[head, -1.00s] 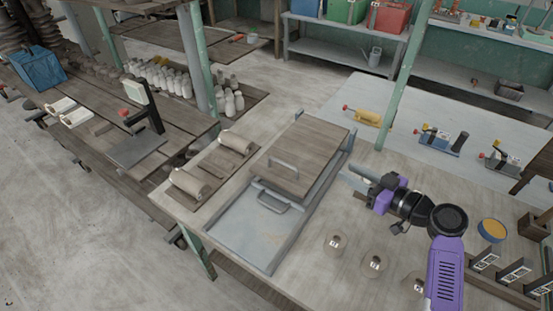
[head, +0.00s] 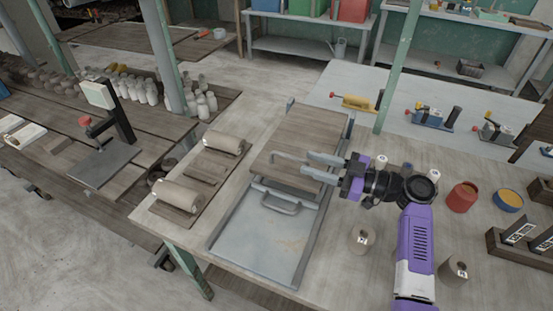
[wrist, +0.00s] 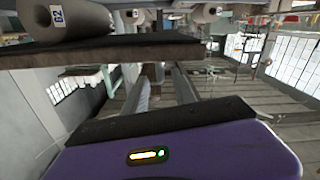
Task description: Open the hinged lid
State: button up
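The lid is a brown wooden panel (head: 312,127) lying flat over the back part of a grey metal box (head: 244,238). A light grey bar handle (head: 283,156) stands on the lid near its front edge. My gripper (head: 306,165) is open, with its two fingers pointing left at the lid's front right. The fingertips are close to the handle's right end; I cannot tell whether they touch it. In the wrist view, the two fingers (wrist: 162,88) are apart, and a dark slab crosses in front of their ends.
Clay rolls (head: 183,195) lie on a board to the left. A tan cylinder (head: 361,239) stands to the right, near my arm. A red pot (head: 462,197) and a blue bowl (head: 508,200) stand farther right.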

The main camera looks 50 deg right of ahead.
aim_at(277, 153)
jog(key=p+x, duration=0.2)
jog(key=x, duration=0.4)
jog(key=shift+w+r, duration=0.1)
jog(key=shift+w, duration=0.15)
jog(key=shift+x, duration=0.75)
grip_shut()
dwell(0.6)
